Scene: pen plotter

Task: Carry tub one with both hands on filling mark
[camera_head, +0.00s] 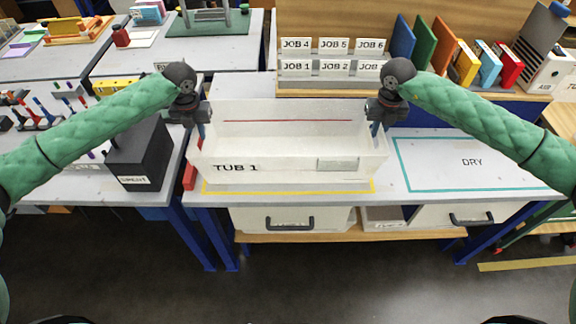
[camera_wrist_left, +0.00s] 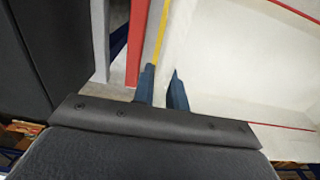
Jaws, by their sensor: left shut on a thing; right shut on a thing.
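The white tub labelled TUB 1 (camera_head: 285,160) is over the yellow outline (camera_head: 290,193) on the grey table; whether it touches the table I cannot tell. It is level and looks empty, with a red line (camera_head: 280,121) along its inner back wall. My left gripper (camera_head: 203,131) is shut on its left wall, and my right gripper (camera_head: 375,128) is shut on its right wall. In the left wrist view the left fingers (camera_wrist_left: 164,88) straddle the tub's white wall (camera_wrist_left: 182,45). The outline's far side is hidden behind the tub.
A teal outline marked DRY (camera_head: 472,162) lies empty on the right. A dark box (camera_head: 140,155) stands on the left table, across a narrow gap. A red item (camera_head: 190,176) is close to the tub's left. Job-labelled bins (camera_head: 330,67) and a shelf stand behind.

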